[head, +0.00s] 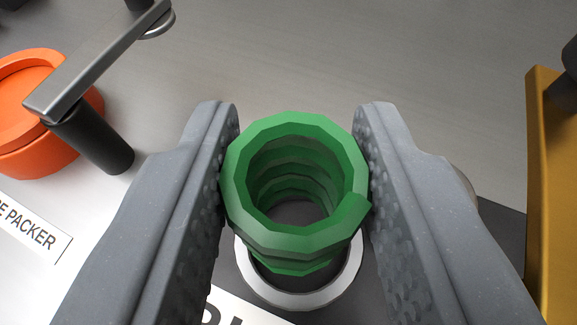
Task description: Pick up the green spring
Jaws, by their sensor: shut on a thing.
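The green spring (296,240) is a thick coil standing upright in the middle of the head view, with its open top facing the camera. My gripper (296,150) is shut on it, with one grey textured finger against its left side and the other against its right side. Below the spring is a light metal ring (300,300) on a dark surface. The spring overlaps the ring in the view, and I cannot tell whether its lower end is inside the ring or above it.
At the left are an orange round part (35,110) and a grey metal lever (100,58) on a black post (95,138). A white label plate (45,235) lies at the lower left. A yellow upright part (548,180) stands at the right. The grey surface (330,50) beyond is clear.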

